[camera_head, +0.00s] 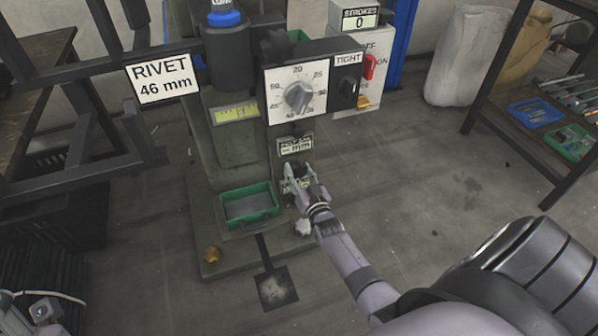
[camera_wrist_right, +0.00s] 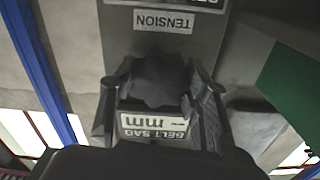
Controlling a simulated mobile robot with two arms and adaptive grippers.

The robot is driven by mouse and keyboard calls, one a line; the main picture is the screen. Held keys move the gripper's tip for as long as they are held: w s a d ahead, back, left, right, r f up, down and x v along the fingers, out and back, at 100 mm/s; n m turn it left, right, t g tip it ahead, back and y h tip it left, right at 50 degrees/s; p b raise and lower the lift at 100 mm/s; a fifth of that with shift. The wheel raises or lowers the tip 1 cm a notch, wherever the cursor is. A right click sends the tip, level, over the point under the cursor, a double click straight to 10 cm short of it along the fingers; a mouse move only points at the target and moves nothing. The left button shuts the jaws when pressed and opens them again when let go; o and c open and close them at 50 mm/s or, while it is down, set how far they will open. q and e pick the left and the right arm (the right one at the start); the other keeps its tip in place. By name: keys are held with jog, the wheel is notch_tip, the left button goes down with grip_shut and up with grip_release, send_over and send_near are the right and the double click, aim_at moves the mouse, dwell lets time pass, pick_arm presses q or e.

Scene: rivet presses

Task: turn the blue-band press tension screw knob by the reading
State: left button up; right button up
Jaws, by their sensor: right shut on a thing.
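The press with the blue band (camera_head: 224,18) stands in the middle of the head view. Its tension screw knob is a black lobed knob (camera_wrist_right: 160,78) in the right wrist view, below an upside-down TENSION label (camera_wrist_right: 164,21). My right gripper (camera_head: 300,174) is low on the press front, its two fingers on either side of the knob and shut on it. The belt sag display (camera_head: 295,145) just above the gripper in the head view shows "-- mm". It also shows upside down in the wrist view (camera_wrist_right: 153,125).
A RIVET 46 mm sign (camera_head: 162,79) hangs at left. A green tray (camera_head: 248,204) is left of my gripper. A STROKES counter (camera_head: 360,19) reads 0. Floor at right is clear up to a bench.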

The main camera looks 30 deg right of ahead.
jog(key=shift+f, duration=0.1)
jog(key=o, duration=1.2)
jog(key=shift+c, duration=0.2)
jog(key=v, duration=1.2)
